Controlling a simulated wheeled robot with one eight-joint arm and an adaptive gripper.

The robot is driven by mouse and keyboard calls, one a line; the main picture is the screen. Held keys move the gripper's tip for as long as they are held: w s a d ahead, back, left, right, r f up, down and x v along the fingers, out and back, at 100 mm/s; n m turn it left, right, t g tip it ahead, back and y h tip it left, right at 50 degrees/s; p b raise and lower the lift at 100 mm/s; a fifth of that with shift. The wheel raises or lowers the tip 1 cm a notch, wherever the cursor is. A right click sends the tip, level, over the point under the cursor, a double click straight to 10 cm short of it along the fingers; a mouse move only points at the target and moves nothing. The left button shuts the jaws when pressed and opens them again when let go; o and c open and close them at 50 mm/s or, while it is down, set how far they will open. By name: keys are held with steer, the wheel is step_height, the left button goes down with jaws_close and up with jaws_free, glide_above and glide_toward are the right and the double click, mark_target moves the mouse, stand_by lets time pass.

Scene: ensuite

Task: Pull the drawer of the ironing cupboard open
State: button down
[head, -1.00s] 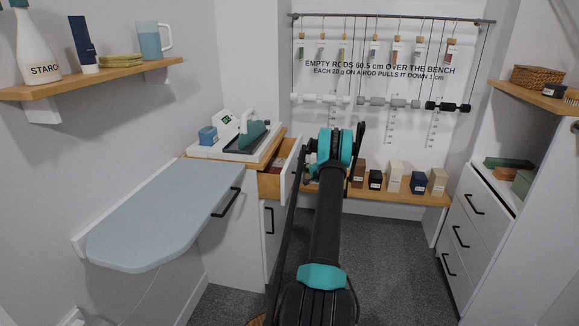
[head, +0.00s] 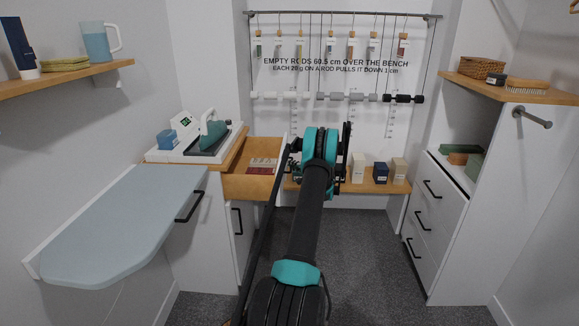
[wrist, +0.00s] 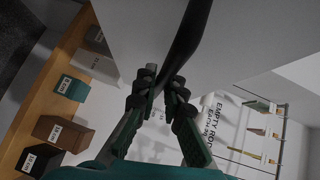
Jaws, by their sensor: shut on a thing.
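The ironing cupboard (head: 203,215) stands left of centre in the head view, white with a wooden top. Its wooden drawer (head: 250,188) is pulled well out, and flat items, some of them dark red, show inside. The drawer's white front (head: 281,166) faces right, towards my arm. In the wrist view the drawer's black bar handle (wrist: 186,40) runs down between the fingers of my gripper (wrist: 160,98). My gripper is shut on this handle. In the head view my arm mostly hides the gripper and the handle.
A pale blue ironing board (head: 125,225) juts out left of the cupboard. An iron (head: 211,134) stands on the cupboard top. A bench (head: 380,187) with small boxes is behind my arm. A white drawer unit (head: 440,205) stands right. Grey floor (head: 350,260) is clear between.

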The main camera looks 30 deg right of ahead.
steer(key=c, duration=1.6)
jaws_free()
steer(key=v, duration=1.2)
steer(key=shift+d, duration=0.1)
